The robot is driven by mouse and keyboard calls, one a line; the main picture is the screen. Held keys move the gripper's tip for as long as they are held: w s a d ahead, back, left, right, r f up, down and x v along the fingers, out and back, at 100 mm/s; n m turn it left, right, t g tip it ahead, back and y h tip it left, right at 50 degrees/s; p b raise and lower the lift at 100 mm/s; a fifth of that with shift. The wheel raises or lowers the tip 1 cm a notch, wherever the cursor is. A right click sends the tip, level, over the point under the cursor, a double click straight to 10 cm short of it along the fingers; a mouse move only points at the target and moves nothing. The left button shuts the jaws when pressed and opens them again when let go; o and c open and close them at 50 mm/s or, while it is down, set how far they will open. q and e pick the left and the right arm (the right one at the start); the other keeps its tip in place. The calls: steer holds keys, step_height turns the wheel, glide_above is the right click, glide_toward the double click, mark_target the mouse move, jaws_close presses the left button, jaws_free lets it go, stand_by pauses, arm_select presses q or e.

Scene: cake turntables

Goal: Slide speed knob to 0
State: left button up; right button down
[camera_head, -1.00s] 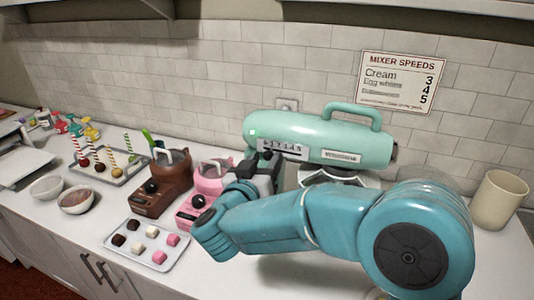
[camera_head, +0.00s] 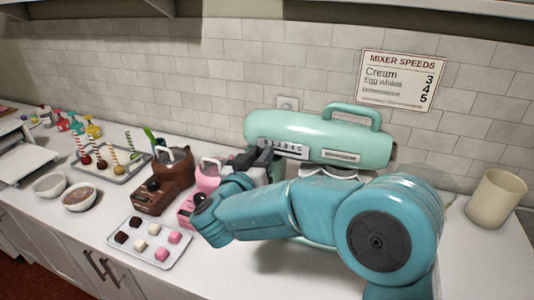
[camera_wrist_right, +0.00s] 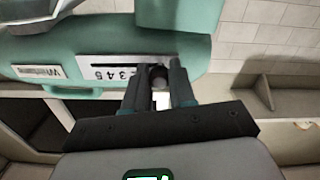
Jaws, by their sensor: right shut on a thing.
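The pale green mixer (camera_head: 345,125) stands on the counter in the head view. Its white speed scale (camera_head: 283,147) with a row of digits is on the side facing me. My right gripper (camera_head: 258,154) is at the left end of this scale, by the low digits. In the right wrist view, the fingers (camera_wrist_right: 158,85) are shut around the small dark speed knob (camera_wrist_right: 158,71) at the right end of the scale (camera_wrist_right: 115,69), which appears upside down there. The fingers hide part of the knob and the digit beside it. My left gripper is not in view.
A tray of sweets (camera_head: 150,258) lies in front. A beige cup (camera_head: 496,198) stands at the far right. A mixer speeds sign (camera_head: 398,80) hangs behind.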

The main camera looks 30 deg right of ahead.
steer(key=shift+a, duration=0.1)
steer(key=c, duration=1.2)
jaws_free()
steer(key=shift+c, duration=0.2)
steer(key=shift+o, duration=1.4)
steer(key=shift+w+a, duration=0.15)
steer(key=shift+w, duration=0.1)
steer(key=b+v, duration=0.3)
steer(key=v, duration=1.3)
steer(key=shift+s, duration=0.3)
